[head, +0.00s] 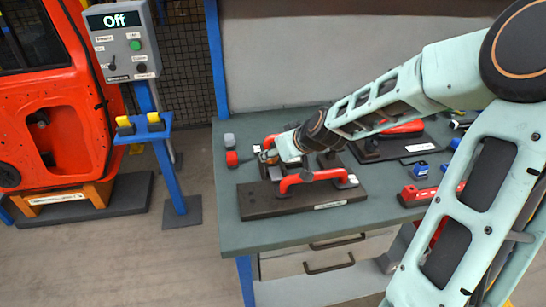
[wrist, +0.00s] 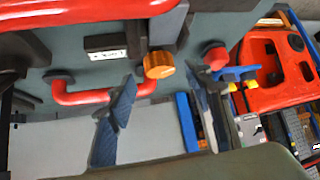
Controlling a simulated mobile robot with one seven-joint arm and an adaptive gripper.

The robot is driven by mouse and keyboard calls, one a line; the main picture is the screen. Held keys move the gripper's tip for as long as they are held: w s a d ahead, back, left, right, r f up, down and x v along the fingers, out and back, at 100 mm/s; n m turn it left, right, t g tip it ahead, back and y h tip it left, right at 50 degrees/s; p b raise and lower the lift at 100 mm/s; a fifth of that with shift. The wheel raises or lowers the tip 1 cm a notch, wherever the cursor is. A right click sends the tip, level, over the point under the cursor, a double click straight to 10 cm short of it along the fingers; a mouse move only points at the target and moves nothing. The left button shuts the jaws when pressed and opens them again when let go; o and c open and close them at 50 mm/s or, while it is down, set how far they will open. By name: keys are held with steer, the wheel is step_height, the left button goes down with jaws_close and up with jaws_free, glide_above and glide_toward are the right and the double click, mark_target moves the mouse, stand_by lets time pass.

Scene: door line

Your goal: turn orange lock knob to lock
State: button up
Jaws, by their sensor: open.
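The orange lock knob (wrist: 159,66) shows in the wrist view, mounted on a dark fixture near a red handle (wrist: 95,97). In the head view my gripper (head: 284,150) is over the dark board (head: 305,208) on the bench, and the arm and gripper partly hide the fixture there. In the wrist view my two fingers (wrist: 162,84) are spread apart, with the knob seen beyond the gap between their tips. Nothing is held. I cannot tell the exact distance from the fingertips to the knob.
The bench top (head: 232,228) carries a second dark board with red parts and small blue and red blocks on the right. A grey control box (head: 122,45) reading Off and an orange-red car door (head: 85,125) stand at left. Red handles rise close around the knob.

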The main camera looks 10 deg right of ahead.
steer(key=shift+x, duration=1.6)
steer(key=c, duration=1.2)
steer(key=shift+o, duration=0.2)
